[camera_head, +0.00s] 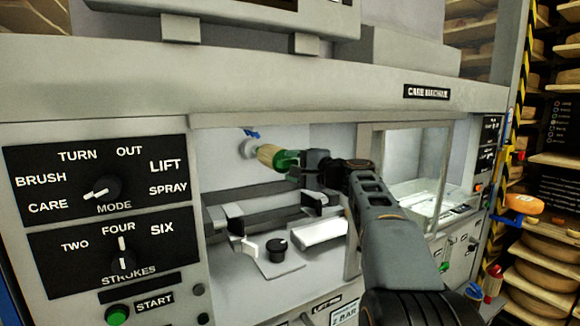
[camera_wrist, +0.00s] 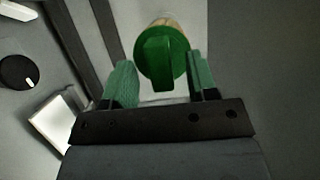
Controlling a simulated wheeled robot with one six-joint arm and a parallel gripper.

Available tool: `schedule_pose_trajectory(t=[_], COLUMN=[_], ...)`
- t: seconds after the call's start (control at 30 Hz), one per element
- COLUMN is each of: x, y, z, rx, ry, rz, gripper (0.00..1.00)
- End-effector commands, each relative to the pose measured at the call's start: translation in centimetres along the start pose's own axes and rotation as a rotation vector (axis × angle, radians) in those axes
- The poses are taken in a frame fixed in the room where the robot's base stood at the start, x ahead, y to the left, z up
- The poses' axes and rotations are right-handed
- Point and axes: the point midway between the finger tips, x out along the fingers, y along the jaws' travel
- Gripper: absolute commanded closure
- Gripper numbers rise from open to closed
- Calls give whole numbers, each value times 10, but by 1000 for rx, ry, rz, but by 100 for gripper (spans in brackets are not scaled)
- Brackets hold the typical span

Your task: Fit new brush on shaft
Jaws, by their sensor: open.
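The brush, with tan bristles (camera_head: 267,153) and a green end (camera_head: 286,161), lies about level inside the open bay of the machine. Its bristle end is at a round pale fitting (camera_head: 247,148) on the bay's back wall; I cannot tell how far it sits on the shaft, which is hidden. My gripper (camera_head: 303,163) is at the brush's green end. In the wrist view, the round green end (camera_wrist: 160,58) with its raised tab is between the two green fingers of my gripper (camera_wrist: 162,76), with gaps at both sides. The fingers are open.
A small blue part (camera_head: 251,133) is above the fitting. Below are dark rails, a black knob (camera_head: 276,245) and a white block (camera_head: 319,232). The mode dial (camera_head: 107,188) and strokes dial (camera_head: 123,262) are on the left panel. A glass-fronted bay (camera_head: 416,165) is at right.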

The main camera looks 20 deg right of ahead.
Motion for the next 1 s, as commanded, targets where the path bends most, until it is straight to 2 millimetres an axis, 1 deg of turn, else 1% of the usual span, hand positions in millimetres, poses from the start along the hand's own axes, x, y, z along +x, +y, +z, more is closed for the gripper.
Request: schedule_pose_trajectory(t=[0.3, 0.5, 0.7, 0.83, 1.0], x=[-64, -100, -120, -126, -128], y=[1, 1, 0, 0, -1], z=[0, 0, 0, 1, 1], rx=[-2, -2, -2, -2, -1], ry=[6, 4, 2, 1, 0], rz=[-2, -2, -1, -2, -1], gripper=[47, 47, 47, 47, 47])
